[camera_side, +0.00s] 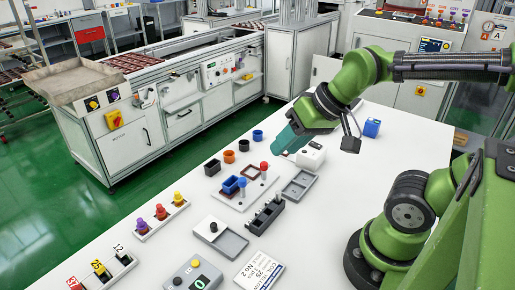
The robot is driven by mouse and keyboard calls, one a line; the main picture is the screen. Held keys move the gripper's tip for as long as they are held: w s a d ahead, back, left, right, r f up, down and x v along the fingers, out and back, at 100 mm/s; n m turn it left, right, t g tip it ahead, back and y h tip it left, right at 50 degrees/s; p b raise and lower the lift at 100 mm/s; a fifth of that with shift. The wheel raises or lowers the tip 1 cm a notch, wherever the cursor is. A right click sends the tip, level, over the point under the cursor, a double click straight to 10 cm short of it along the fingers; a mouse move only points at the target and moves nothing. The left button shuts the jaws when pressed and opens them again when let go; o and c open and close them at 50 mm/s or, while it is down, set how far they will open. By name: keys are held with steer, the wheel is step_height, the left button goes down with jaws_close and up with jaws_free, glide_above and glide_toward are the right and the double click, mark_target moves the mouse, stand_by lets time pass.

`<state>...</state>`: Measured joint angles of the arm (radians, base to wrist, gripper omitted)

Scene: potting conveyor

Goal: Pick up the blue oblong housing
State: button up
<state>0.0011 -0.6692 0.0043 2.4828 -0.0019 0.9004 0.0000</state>
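A small blue open housing (230,185), which looks oblong, sits at the left part of a pale plate (236,204) on the white table. A slim blue piece stands right beside it. A round blue cup (257,135) stands farther back, at the end of a row of cups. My gripper (281,149) shows as a teal body, tilted down and left, above the table to the right of the cups. It is apart from the blue housing, up and right of it in the picture. Its fingers are too small to make out, so I cannot tell whether they are open.
A black square cup (212,167) and an orange cup (229,157) stand behind the plate. A dark block with pegs (265,216), a grey tray (299,186) and a white box (311,155) lie to its right.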

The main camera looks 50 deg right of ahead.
steer(key=w+f+n+g+h, duration=0.1)
steer(key=w+f+n+g, duration=0.25)
steer(key=w+n, duration=0.7)
steer(key=n+g, duration=0.3)
steer(key=n, duration=0.3)
glide_above(226, 195)
steer(key=f, duration=0.2)
steer(key=n+h, duration=0.1)
steer(key=n, duration=0.5)
steer(key=shift+m, duration=0.25)
steer(key=f, duration=1.5)
steer(key=shift+w+d+f, duration=0.1)
steer(key=shift+w+d, duration=0.2)
jaws_close()
